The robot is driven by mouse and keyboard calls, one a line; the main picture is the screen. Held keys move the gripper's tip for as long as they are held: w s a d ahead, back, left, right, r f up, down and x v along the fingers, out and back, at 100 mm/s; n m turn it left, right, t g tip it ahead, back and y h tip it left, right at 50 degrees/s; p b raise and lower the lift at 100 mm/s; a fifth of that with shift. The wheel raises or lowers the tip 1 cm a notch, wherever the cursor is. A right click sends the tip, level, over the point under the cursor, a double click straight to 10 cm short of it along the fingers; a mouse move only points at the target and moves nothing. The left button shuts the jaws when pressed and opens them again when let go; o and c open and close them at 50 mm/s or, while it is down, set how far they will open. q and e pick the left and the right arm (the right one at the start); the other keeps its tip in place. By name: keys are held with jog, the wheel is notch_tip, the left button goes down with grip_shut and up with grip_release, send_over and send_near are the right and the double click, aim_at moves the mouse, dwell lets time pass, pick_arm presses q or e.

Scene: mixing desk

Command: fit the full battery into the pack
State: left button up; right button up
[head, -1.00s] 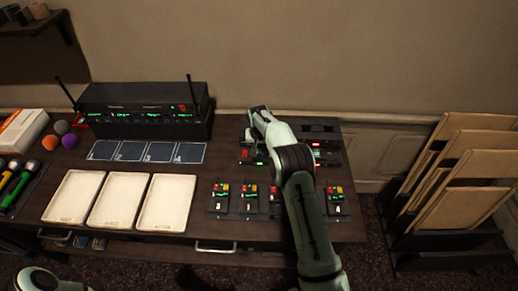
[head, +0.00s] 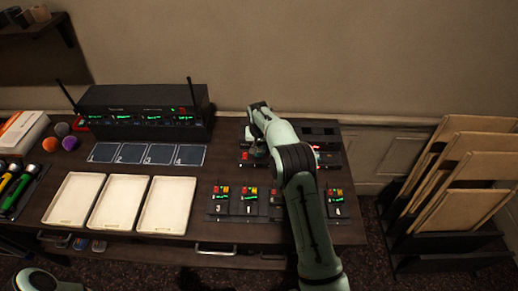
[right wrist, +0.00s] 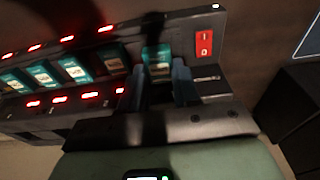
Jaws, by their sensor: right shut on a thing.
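My right gripper (head: 258,153) reaches down at the charger (head: 325,158) at the back right of the desk. In the right wrist view its two fingers (right wrist: 158,85) are shut on a teal and white battery (right wrist: 156,57) at the charger's end slot, beside a red switch. I cannot tell whether the battery is still seated. Several other teal batteries (right wrist: 73,69) sit in the slots alongside, with red lights by them. Numbered packs (head: 248,198) stand in a row at the front right; my right arm partly hides the row. My left gripper is out of view.
Three empty white trays (head: 118,203) lie at the front, with numbered dark mats (head: 148,153) behind them. A black receiver rack (head: 145,112) with antennas stands at the back. Microphones (head: 18,187) lie at the far left. A panel rack (head: 455,190) stands to the right.

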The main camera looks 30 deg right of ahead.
jog(key=shift+r, duration=1.25)
